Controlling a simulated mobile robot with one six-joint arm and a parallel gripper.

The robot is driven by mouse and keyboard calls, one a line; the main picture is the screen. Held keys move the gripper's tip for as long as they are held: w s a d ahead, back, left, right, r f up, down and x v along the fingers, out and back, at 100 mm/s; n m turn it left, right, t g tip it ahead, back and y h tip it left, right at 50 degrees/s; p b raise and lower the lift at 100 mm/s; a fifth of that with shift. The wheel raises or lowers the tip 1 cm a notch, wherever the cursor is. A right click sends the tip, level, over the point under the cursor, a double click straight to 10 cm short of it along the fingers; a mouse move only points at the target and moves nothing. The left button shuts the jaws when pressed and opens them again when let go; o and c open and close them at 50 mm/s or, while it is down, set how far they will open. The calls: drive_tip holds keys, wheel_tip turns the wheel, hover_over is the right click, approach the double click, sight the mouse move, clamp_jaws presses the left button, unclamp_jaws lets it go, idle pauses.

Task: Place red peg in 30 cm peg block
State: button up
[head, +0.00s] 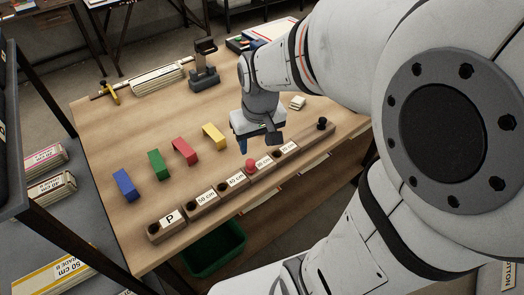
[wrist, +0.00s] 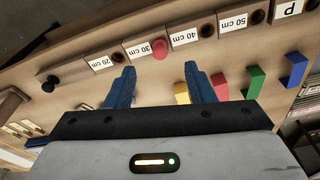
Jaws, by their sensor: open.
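The red peg (head: 251,164) stands in the hole beside the "30 cm" label of the 30 cm peg block (head: 264,163). Only its round top shows. In the wrist view the red peg (wrist: 159,48) lies just beyond the fingertips, between them in the picture, next to the upside-down 30 cm label (wrist: 138,48). My gripper (wrist: 160,67) is open and empty, its two blue fingers apart and not touching the peg. In the head view one blue finger shows behind the block row; the other is mostly hidden.
The blocks P (head: 168,222), 50 cm (head: 205,197), 40 cm (head: 236,182) and 20 cm (head: 289,148) share the row; their holes look empty. A black peg (head: 321,123) stands at the far end. Blue, green, red and yellow pieces lie behind the row. A green bin (head: 214,250) is below the table.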

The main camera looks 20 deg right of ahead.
drive_tip(key=s+r+m, duration=0.1)
drive_tip(key=s+r, duration=0.1)
drive_tip(key=s, duration=0.6)
drive_tip(key=shift+s+r+t, duration=0.4)
